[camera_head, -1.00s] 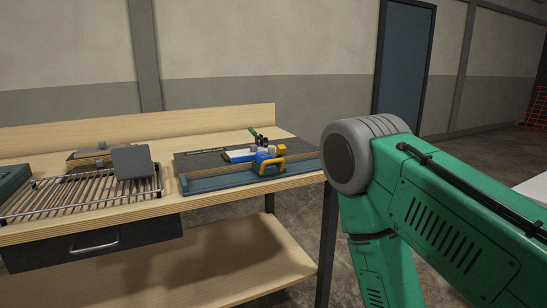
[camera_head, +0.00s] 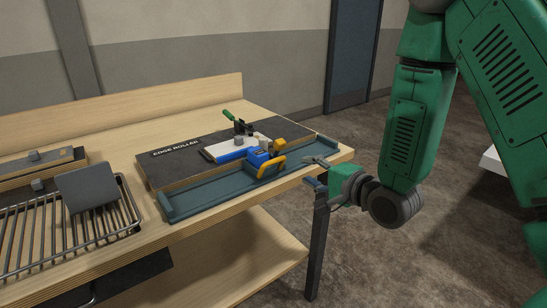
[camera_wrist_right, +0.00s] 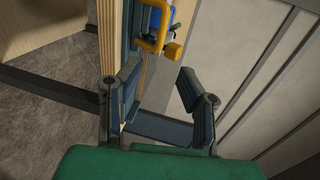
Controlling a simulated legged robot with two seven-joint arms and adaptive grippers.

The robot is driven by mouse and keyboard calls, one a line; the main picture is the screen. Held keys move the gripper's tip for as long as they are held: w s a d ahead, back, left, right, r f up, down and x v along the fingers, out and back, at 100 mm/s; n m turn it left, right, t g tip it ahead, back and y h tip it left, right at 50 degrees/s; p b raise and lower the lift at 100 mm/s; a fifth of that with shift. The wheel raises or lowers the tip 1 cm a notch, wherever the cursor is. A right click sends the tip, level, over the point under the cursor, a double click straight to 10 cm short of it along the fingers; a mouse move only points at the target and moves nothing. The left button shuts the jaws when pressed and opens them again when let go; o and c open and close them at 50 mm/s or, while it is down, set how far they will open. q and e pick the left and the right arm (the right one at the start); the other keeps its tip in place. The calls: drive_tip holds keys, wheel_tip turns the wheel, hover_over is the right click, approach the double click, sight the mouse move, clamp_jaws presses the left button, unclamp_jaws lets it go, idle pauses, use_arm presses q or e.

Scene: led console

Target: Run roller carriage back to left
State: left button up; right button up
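The roller carriage (camera_head: 256,160) is a blue block with a yellow handle (camera_head: 271,166). It sits toward the right part of the teal rail bed (camera_head: 205,194) on the edge roller fixture. The carriage's yellow handle also shows at the top of the right wrist view (camera_wrist_right: 154,38). My right gripper (camera_head: 318,174) is off the right end of the fixture, at the table's right edge, apart from the handle. In the right wrist view its two fingers (camera_wrist_right: 160,86) are spread with nothing between them. My left gripper is not in view.
The fixture's dark board (camera_head: 170,170) carries a white and blue strip, and a green-handled clamp (camera_head: 237,122) stands behind the carriage. A wire rack (camera_head: 60,230) with a grey plate (camera_head: 87,187) is to the left. The wooden tabletop (camera_head: 120,128) is clear behind.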

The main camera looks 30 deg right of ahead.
sight(280, 161)
drive_tip(key=x, duration=0.7)
drive_tip(key=a+x, duration=0.1)
drive_tip(key=x, duration=0.3)
drive_tip(key=shift+w+a, duration=0.1)
drive_tip(key=shift+w+f, duration=0.1)
drive_tip(key=shift+w, duration=0.3)
drive_tip(key=shift+d+f, duration=0.1)
drive_tip(key=shift+d, duration=0.4)
